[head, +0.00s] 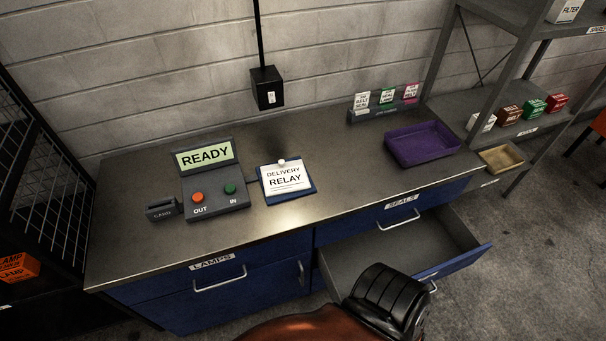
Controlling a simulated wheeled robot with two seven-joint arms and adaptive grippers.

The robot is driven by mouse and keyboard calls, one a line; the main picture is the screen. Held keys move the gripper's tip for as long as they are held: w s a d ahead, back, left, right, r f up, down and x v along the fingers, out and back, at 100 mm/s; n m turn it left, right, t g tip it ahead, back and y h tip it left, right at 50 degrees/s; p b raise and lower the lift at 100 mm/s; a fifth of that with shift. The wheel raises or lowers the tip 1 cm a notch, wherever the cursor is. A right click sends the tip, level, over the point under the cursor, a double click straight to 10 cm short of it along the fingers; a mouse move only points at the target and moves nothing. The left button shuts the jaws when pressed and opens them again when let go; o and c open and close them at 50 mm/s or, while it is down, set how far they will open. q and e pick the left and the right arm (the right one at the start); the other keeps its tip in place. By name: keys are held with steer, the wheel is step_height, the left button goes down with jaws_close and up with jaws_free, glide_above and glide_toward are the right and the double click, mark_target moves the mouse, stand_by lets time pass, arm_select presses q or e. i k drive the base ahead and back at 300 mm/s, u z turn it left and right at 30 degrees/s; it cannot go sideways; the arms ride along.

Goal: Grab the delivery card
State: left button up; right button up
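The delivery card (284,181) is a white sheet printed "DELIVERY RELAY". It lies on a blue board (302,196) with a pale round clip or knob at its top edge, on the metal counter between the control box and the open middle of the counter. The card is fully visible and nothing touches it from above.
A control box (213,208) reading "READY", with red and green buttons, stands left of the card beside a small dark holder (162,208). A purple tray (424,159) and a card rack (383,114) are right.

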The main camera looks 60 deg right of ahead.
mark_target(283, 177)
steer(key=z, duration=0.75)
steer(key=i, duration=0.35)
